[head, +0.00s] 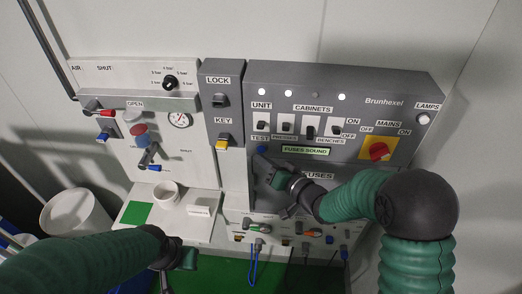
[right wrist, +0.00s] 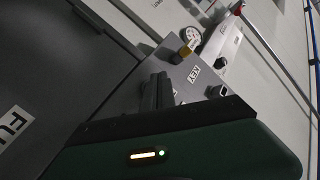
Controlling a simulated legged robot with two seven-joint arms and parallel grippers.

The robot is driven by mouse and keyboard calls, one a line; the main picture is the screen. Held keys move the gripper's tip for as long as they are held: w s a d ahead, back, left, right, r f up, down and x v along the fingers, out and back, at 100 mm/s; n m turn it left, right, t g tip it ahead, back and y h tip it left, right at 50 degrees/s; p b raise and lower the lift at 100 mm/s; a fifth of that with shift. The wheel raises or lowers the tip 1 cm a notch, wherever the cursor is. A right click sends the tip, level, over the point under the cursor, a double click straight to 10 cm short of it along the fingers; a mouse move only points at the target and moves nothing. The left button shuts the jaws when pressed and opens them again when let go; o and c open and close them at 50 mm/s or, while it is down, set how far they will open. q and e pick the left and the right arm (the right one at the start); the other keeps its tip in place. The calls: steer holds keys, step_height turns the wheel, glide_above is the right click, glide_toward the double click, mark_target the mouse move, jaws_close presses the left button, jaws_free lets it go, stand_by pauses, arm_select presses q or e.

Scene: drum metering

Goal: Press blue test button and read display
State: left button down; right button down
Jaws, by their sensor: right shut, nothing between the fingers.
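The blue test button (head: 262,150) sits beside the TEST label on the dark grey panel (head: 350,88), below the UNIT switch. The display (head: 306,150) is lit green and reads FUSES SOUND. My right gripper (head: 263,166) is shut and empty, just below the blue button in the head view; I cannot tell whether it touches the panel. Its shut fingers show in the right wrist view (right wrist: 158,92), where the button and display are not visible. My left gripper (head: 182,260) is low over the green floor, away from the panel, and its jaws are unclear.
The LOCK and KEY column (head: 224,110) with a yellow key (head: 222,143) stands left of the panel. The red MAINS knob (head: 379,151) is at the right. A white cup (head: 166,192) stands on the shelf. Cables hang below the lower sockets.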

steer(key=shift+w, duration=0.15)
stand_by(0.3)
steer(key=shift+w, duration=0.25)
steer(key=shift+w+d+r, duration=0.1)
steer(key=shift+w, duration=0.3)
stand_by(0.7)
steer(key=shift+s, duration=0.8)
steer(key=s, duration=0.5)
steer(key=shift+a, duration=0.35)
